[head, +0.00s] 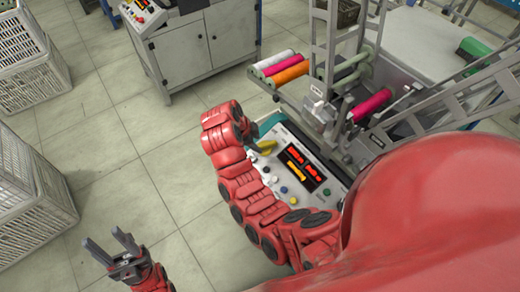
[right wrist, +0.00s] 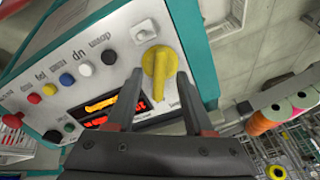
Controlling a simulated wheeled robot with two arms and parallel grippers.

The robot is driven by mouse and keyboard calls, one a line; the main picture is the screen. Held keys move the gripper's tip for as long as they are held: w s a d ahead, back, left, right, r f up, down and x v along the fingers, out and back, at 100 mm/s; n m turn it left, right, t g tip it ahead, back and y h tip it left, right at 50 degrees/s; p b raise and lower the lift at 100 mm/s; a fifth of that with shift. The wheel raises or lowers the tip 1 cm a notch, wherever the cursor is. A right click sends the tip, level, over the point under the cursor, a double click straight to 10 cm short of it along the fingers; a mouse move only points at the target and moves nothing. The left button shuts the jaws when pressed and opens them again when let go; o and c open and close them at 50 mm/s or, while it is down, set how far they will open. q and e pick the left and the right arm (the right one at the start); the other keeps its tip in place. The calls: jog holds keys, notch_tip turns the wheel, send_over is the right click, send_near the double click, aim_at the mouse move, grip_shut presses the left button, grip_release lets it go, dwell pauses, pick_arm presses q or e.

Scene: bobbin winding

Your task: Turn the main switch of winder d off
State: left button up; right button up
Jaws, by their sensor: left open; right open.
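The main switch is a large yellow rotary knob (right wrist: 159,72) on the winder's white, teal-edged control panel (right wrist: 112,62). In the right wrist view its handle stands roughly upright in the picture. My right gripper (right wrist: 160,78) is open, with one finger on each side of the knob; I cannot tell whether they touch it. In the head view the yellow knob (head: 266,147) shows beside my right arm, and the right fingers are not clearly visible. The panel's display (head: 302,166) is lit red and orange. My left gripper (head: 117,246) is open and empty above the floor, at lower left.
Thread spools (head: 288,72) and the winder's metal frame stand behind. A grey cabinet (head: 205,45) and white crates (head: 28,60) stand apart.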

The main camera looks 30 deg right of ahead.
aim_at(260, 146)
jog(key=x, duration=0.2)
jog(key=shift+d+f, duration=0.2)
jog(key=shift+f, duration=0.1)
jog(key=shift+d+f+p, duration=0.2)
jog(key=shift+f+p, duration=0.1)
jog(key=shift+f, duration=0.25)
grip_shut()
